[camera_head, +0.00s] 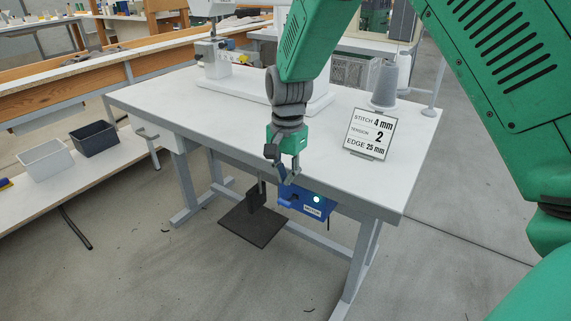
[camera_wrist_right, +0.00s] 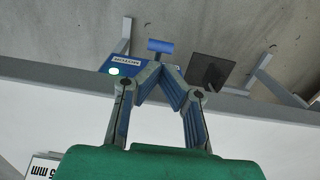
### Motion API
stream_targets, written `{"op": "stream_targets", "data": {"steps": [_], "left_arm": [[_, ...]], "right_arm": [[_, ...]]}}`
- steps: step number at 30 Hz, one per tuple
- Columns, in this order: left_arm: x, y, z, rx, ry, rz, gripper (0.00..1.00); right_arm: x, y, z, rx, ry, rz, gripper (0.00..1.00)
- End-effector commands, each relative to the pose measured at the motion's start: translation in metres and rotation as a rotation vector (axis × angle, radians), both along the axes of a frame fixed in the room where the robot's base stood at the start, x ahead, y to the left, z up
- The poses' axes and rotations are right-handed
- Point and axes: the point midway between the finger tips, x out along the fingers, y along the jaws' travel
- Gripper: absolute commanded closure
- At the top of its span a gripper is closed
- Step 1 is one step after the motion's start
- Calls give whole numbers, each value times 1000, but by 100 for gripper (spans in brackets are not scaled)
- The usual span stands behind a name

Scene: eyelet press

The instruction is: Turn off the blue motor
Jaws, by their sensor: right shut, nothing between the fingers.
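The blue motor box (camera_head: 306,203) hangs under the front edge of the white table, with a "MOTOR" label and a lit green-white light (camera_head: 317,199) on its face. It also shows in the right wrist view (camera_wrist_right: 124,69), label upside down, with a blue lever or knob (camera_wrist_right: 160,46) beside it. My right gripper (camera_head: 284,186) is shut and empty, pointing down at the table's front edge just by the motor's left part. In the wrist view its fingertips (camera_wrist_right: 168,70) meet near the box and the blue knob. I cannot tell if they touch. My left gripper is not in view.
The white table (camera_head: 220,120) carries a sewing machine (camera_head: 215,55), a grey thread cone (camera_head: 385,85) and a sign (camera_head: 368,133) reading stitch, tension and edge values. A dark pedal plate (camera_head: 250,224) sits below the table. Bins (camera_head: 93,138) stand on a low shelf at left.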

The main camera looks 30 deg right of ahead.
Motion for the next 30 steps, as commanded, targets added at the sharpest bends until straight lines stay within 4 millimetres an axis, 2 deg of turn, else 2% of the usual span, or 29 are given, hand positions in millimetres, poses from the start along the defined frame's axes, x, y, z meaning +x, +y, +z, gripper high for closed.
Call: {"op": "stream_targets", "data": {"steps": [1, 3, 9, 24, 30], "left_arm": [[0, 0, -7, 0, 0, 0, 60], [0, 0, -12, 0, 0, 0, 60], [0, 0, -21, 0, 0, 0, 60], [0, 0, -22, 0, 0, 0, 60], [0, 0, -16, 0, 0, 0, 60]], "right_arm": [[-1, 0, -14, 0, 2, 0, 100], [-1, 1, -27, 1, 1, 0, 100], [-1, 2, -49, 0, 0, 0, 100], [-1, 2, -54, -2, -1, 1, 100], [-2, -8, -54, -40, -14, 1, 100]]}}
